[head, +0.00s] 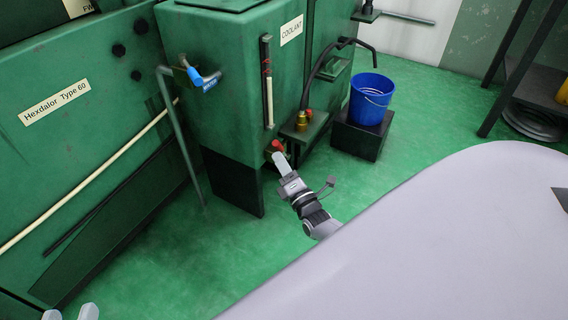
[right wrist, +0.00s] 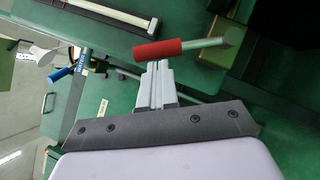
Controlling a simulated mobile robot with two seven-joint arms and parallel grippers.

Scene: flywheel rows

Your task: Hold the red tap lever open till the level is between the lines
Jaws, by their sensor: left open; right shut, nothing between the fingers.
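The red tap lever (head: 277,146) is low on the green coolant tank (head: 225,50). In the right wrist view the red lever grip (right wrist: 158,49) lies across, just beyond my fingertips. My right gripper (head: 281,160) is shut and empty, its tips at the lever; it also shows in the right wrist view (right wrist: 155,72). I cannot tell if they touch. The upright level gauge (head: 269,100) has a pale lower column and a dark upper part. Two red lines (head: 266,67) cross it near the top of the pale column. My left gripper (head: 70,314) is open at the bottom left, partly cut off.
A blue bucket (head: 371,97) stands on a black block (head: 358,135) under a curved spout. A blue-handled valve (head: 204,80) sticks out from the tank's left side. A brass fitting (head: 302,120) is right of the gauge. Green floor (head: 190,250) is clear in front.

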